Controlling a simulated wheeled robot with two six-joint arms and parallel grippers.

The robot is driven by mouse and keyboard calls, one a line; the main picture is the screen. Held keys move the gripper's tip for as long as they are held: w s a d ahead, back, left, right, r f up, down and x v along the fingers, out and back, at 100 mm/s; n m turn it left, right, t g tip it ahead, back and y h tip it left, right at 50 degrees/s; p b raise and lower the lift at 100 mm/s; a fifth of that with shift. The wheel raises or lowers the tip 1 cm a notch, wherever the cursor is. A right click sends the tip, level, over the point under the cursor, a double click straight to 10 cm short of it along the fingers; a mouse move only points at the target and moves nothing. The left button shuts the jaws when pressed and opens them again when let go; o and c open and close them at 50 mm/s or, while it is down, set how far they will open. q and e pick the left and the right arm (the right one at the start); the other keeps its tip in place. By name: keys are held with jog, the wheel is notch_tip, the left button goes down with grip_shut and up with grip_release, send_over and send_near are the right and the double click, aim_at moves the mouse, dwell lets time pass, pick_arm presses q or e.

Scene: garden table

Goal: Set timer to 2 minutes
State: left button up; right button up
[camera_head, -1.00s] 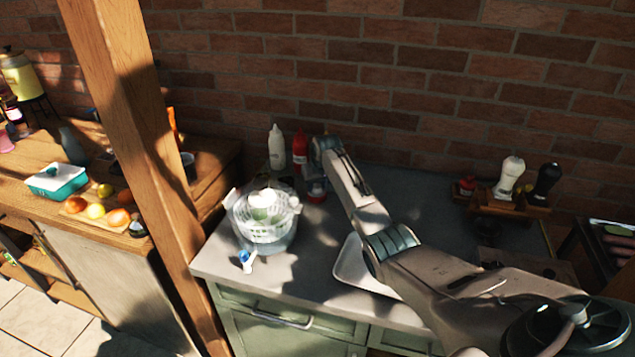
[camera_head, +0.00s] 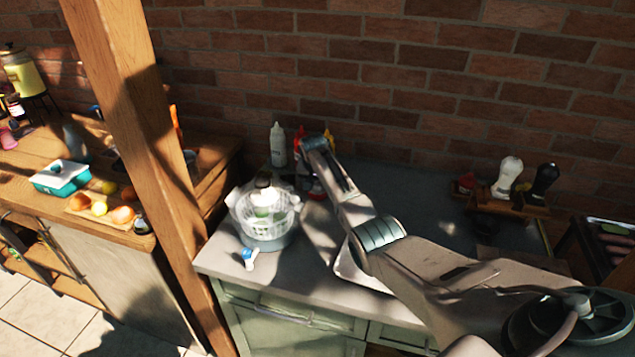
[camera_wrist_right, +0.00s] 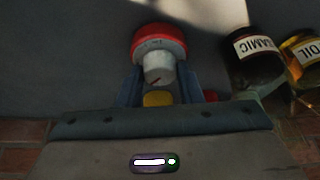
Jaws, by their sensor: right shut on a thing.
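The timer (camera_wrist_right: 157,40) is a round red thing with a pale front knob that has a small red mark, seen in the wrist view. My right gripper (camera_wrist_right: 158,76) has its two fingers on either side of the pale knob and is shut on it. I cannot read the timer's setting. In the head view, my right gripper (camera_head: 312,178) is low over the grey counter behind the salad spinner, and the timer is mostly hidden by it. My left gripper is not in view.
A salad spinner (camera_head: 265,215) and a small blue-and-white item (camera_head: 250,258) are on the counter (camera_head: 300,265). A white bottle (camera_head: 277,145) stands behind. The wrist view shows a dark labelled bottle (camera_wrist_right: 256,62) and an oil bottle (camera_wrist_right: 301,60) close to the gripper.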

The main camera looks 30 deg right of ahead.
jog(key=o, duration=1)
jog(key=shift+r, duration=0.1)
jog(key=b+v, duration=0.2)
jog(key=v, duration=0.8)
jog(key=shift+s+a+r+b, duration=0.1)
jog(key=shift+s+r+b, duration=0.1)
jog(key=shift+r+b, duration=0.15)
jog(key=shift+f, duration=0.1)
jog(key=shift+c, duration=0.2)
